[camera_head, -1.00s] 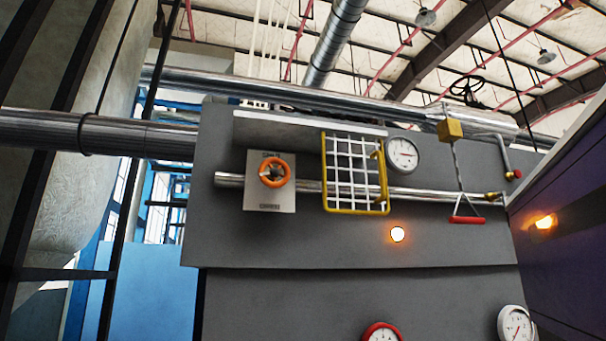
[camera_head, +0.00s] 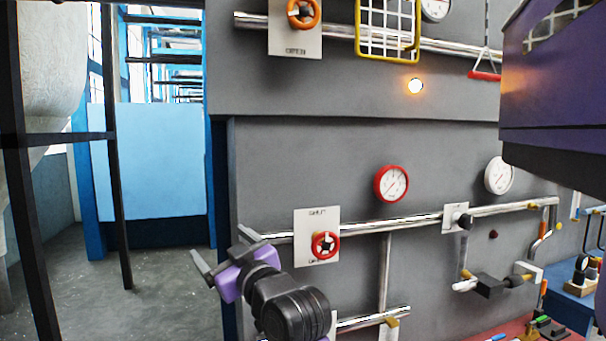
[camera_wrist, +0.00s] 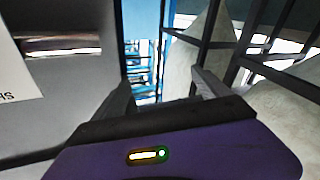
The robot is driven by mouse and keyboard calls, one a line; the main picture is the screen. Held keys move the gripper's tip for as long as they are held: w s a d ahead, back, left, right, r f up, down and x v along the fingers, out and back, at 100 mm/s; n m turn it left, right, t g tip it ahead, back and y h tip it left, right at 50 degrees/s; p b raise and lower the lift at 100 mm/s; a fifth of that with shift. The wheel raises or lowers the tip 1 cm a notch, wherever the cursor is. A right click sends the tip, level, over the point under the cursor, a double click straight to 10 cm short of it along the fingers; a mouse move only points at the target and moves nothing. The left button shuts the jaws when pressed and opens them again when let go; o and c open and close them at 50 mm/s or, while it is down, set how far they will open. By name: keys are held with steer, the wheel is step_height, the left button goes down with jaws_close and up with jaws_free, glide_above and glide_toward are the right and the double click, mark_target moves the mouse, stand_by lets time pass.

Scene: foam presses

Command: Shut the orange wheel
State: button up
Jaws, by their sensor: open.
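The orange wheel (camera_head: 304,26) is at the top edge of the head view, on a pale plate (camera_head: 295,45) fixed to the upper grey panel. Its upper rim is close to the picture edge. The plate has small lettering below the wheel that I cannot read surely. My gripper (camera_head: 222,250) is at the lower left, well below and left of the orange wheel and apart from it. Its fingers are spread and empty. In the wrist view my gripper (camera_wrist: 165,90) shows open fingers with nothing between them, and the orange wheel is not seen.
A red wheel (camera_head: 326,257) on a white plate marked SHUT is right of my gripper. A yellow wire guard (camera_head: 359,40) is beside the orange wheel. Pipes, a red-rimmed gauge (camera_head: 392,184) and a lit lamp (camera_head: 415,86) are on the panel. Open floor lies left.

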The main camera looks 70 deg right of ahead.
steer(key=s+d+r+h, duration=0.1)
steer(key=d+r, duration=0.2)
steer(key=r, duration=0.4)
steer(key=s+d+r+h, duration=0.1)
steer(key=d+r, duration=0.2)
steer(key=r, duration=0.5)
steer(key=h+p, duration=0.1)
steer(key=h, duration=0.1)
glide_toward(305, 11)
steer(key=w+d+f, duration=0.3)
steer(key=w+f, duration=0.5)
steer(key=w, duration=0.1)
steer(key=s+a+r+p, duration=0.1)
steer(key=s+r, duration=0.5)
steer(key=r, duration=0.3)
steer(key=shift+n+t+h, duration=0.3)
steer(key=p+x, duration=0.1)
steer(key=x, duration=0.2)
steer(key=p+x, duration=0.2)
steer(key=x, duration=0.1)
steer(key=shift+w+d+f, duration=0.1)
steer(key=shift+w+d, duration=0.25)
steer(key=c, duration=1.4)
